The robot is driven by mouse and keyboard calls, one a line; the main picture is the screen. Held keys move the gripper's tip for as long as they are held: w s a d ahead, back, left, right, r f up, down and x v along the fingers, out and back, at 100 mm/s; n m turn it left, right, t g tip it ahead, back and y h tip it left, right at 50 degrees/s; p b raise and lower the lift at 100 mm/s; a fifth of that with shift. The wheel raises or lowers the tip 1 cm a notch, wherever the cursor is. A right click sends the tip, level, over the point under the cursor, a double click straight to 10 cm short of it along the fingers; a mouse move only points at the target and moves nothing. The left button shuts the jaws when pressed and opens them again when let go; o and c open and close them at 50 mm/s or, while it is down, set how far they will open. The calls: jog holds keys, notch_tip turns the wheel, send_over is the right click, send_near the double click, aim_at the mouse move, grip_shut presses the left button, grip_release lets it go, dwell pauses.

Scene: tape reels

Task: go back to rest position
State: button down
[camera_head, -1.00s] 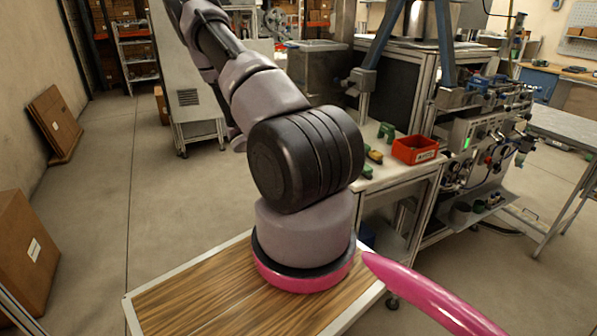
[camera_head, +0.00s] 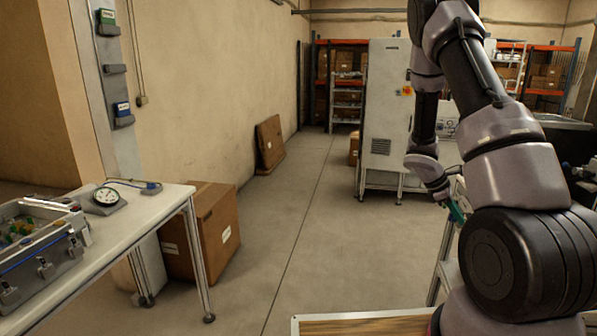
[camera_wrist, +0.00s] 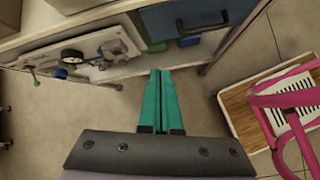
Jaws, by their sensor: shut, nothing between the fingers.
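My gripper shows in the wrist view (camera_wrist: 160,75) with its two teal fingers together and nothing between them. In the head view my gripper (camera_head: 457,213) is a small teal shape at the right, partly hidden by my own arm. My arm rises at the right side of the head view and bends down to the gripper. The gripper hangs in the air, apart from any object.
A white cabinet (camera_head: 385,115) stands farther back. The middle floor (camera_head: 310,230) is clear.

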jog(key=s+a+r+m+t+y, duration=0.2)
jog(key=s+a+r+m, duration=0.15)
jog(key=a+r, duration=0.45)
jog(key=s+a+r+m+t+y, duration=0.15)
jog(key=a+r+m, duration=0.3)
jog(key=r, duration=0.75)
jog(key=s+a+r+m+t+y, duration=0.5)
jog(key=s+a+r+m, duration=0.3)
jog(key=s+a+r, duration=0.5)
notch_tip(320, 180, up, 2)
jog(key=shift+s+a+y, duration=0.4)
jog(key=shift+s+y, duration=0.15)
jog(key=shift+s, duration=0.55)
jog(key=shift+d+t, duration=0.1)
jog(key=shift+t, duration=0.15)
